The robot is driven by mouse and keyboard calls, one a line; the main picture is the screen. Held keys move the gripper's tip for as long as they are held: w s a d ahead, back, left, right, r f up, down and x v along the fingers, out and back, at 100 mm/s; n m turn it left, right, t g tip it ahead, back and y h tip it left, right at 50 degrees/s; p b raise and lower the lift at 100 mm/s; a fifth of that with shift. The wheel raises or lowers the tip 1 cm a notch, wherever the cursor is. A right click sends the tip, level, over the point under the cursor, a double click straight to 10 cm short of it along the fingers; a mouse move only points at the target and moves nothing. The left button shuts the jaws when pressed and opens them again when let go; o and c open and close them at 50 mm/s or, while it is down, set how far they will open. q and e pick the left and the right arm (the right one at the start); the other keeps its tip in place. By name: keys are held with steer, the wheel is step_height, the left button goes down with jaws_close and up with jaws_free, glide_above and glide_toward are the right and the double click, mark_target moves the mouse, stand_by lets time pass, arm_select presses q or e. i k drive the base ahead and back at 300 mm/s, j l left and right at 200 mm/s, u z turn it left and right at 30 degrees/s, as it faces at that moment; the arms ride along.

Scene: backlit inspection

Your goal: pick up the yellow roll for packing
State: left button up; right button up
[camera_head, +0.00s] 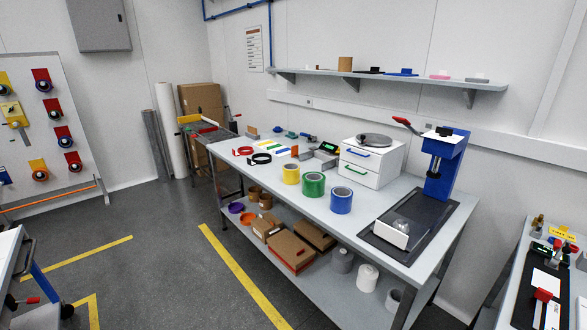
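The yellow roll (291,173) stands upright on the long grey workbench (272,192). It is the leftmost of three tape rolls in a row along the bench's front part. The green roll (313,184) is just right of it, and the blue roll (341,200) is further right, nearer the camera. Nothing covers the yellow roll. Neither of my grippers shows in this view.
Behind the rolls stand a white drawer unit (372,163) and a small device with a green display (327,148). A blue press (446,165) stands on a dark mat at the right. Grey floor (170,265) is open at the left.

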mark_target(291, 171)
steer(key=i, duration=1.3)
steer(key=z, duration=0.5)
